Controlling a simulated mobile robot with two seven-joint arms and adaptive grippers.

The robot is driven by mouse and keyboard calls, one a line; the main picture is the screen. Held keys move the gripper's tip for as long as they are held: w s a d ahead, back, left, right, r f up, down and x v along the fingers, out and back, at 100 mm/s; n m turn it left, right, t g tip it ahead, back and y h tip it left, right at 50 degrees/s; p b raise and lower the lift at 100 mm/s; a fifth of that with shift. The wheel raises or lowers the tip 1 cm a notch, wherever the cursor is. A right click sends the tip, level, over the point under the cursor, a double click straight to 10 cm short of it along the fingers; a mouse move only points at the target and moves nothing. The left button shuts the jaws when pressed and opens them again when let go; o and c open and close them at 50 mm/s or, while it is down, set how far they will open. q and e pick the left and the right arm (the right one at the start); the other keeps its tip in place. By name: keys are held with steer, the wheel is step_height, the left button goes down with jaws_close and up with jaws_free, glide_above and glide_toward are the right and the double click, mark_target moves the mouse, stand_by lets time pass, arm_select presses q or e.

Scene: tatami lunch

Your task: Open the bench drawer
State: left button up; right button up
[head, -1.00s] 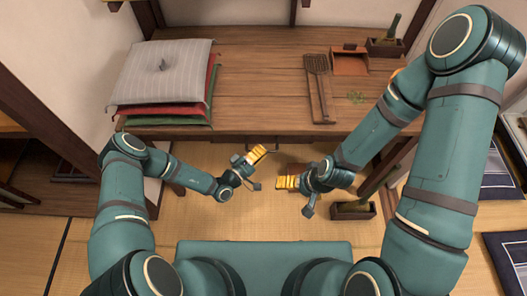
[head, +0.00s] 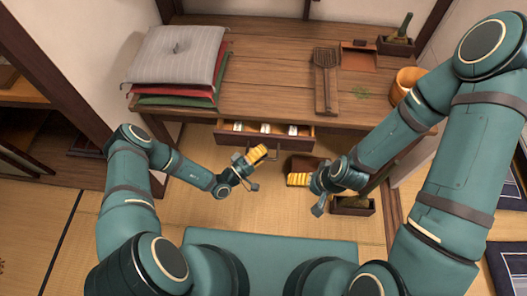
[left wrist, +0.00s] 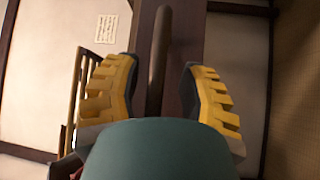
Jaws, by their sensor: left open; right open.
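The bench (head: 270,65) is a brown wooden bench along the wall. Its drawer (head: 222,134) stands pulled out under the front edge, with several small pale items showing inside. My left gripper (head: 257,153) is open at the drawer front, by the dark handle. In the left wrist view a dark bar (left wrist: 159,60), which looks like the handle, lies between the two spread yellow fingers of this gripper (left wrist: 155,95), with gaps on both sides. My right gripper (head: 298,179) is open and empty below and to the right of the drawer.
Stacked cushions (head: 178,55) lie on the bench's left end. A wooden slatted tool (head: 326,80), a reddish-brown tray (head: 359,56) and an orange-brown tub (head: 405,83) are at the right. A dark planter (head: 352,206) stands on the tatami near my right gripper.

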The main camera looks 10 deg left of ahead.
arm_select(q)
steer(key=v, duration=1.2)
